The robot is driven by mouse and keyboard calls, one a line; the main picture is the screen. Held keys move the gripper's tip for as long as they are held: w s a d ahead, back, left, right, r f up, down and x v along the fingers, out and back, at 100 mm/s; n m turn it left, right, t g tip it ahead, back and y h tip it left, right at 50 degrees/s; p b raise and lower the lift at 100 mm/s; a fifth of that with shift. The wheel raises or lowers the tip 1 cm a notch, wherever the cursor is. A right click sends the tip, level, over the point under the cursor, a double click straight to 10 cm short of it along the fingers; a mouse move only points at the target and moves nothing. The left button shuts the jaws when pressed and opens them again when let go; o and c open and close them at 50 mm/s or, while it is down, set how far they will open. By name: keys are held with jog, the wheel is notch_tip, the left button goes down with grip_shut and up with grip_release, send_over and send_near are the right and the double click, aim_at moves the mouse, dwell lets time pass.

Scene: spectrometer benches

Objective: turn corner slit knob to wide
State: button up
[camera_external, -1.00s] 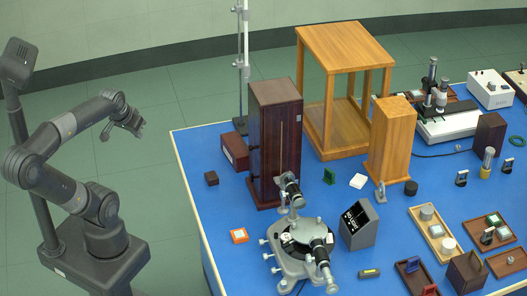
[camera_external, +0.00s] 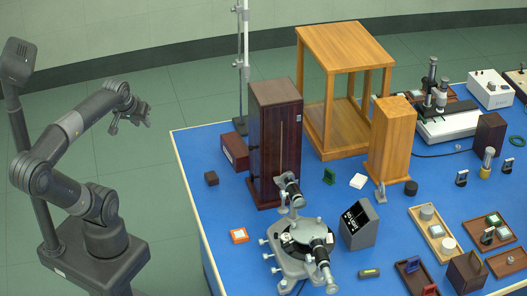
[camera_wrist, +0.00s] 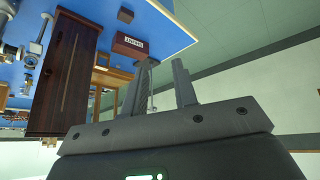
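A spectrometer (camera_external: 296,262) with a grey base, a dark round table and two barrels stands at the front of the blue bench. One barrel (camera_external: 289,186) points to the back, the other (camera_external: 320,247) to the front right. Small silvery knobs (camera_external: 264,256) stick out on its left side. I cannot tell which knob is the corner slit knob or how it is set. Part of an instrument (camera_wrist: 33,50) shows at the left edge of the wrist view. My gripper (camera_external: 131,122) is open and empty, in the air left of the bench; its two fingers (camera_wrist: 160,88) stand apart.
A tall dark wooden cabinet (camera_external: 274,140) stands behind the spectrometer and also fills the left of the wrist view (camera_wrist: 66,80). A wooden frame stand (camera_external: 345,50) and a lighter wooden box (camera_external: 391,140) are further right.

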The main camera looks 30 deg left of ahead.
jog(key=shift+o, duration=1.1)
jog(key=w+d+r+n, duration=0.1)
jog(key=d+r+n, duration=0.5)
jog(key=d+r, duration=0.3)
jog(key=shift+w+d+t+y, duration=0.25)
jog(key=shift+w+t+y, duration=0.05)
jog(key=n+g+h, duration=0.1)
jog(key=n+g, duration=0.6)
jog(key=n, duration=0.8)
send_over(289, 173)
notch_tip(289, 173, down, 12)
notch_tip(289, 173, down, 11)
jog(key=shift+r, duration=0.2)
grip_shut()
